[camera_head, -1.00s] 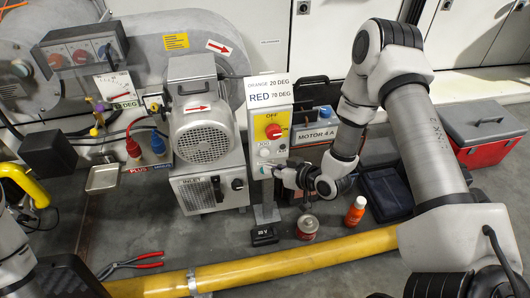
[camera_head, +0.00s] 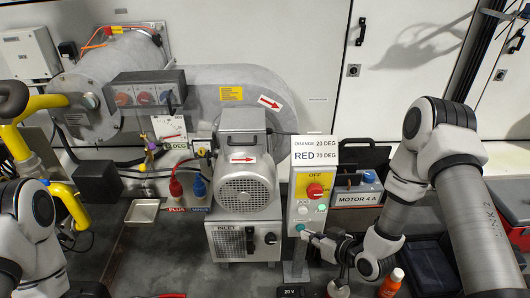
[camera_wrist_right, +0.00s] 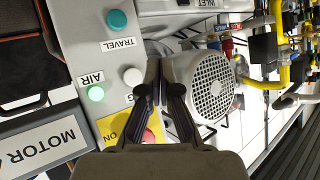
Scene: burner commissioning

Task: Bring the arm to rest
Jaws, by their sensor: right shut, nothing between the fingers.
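My right gripper (camera_head: 308,234) is shut and empty, in front of the lower part of the yellow and grey control box (camera_head: 309,196). In the head view its tips are close to a teal button (camera_head: 300,227); I cannot tell there whether they touch. In the right wrist view the shut fingers (camera_wrist_right: 164,72) show at the edge of the box, away from the teal TRAVEL button (camera_wrist_right: 117,20). A pale green lamp labelled AIR (camera_wrist_right: 96,93) and a red knob (camera_head: 315,190) are on the box. My left arm shows at the left edge, its gripper out of view.
A motor (camera_head: 245,180) stands left of the control box. A case labelled MOTOR 4 A (camera_head: 358,197) is to the right. An orange bottle (camera_head: 391,283) stands below my right arm. A small metal tray (camera_head: 142,211) lies left of the motor.

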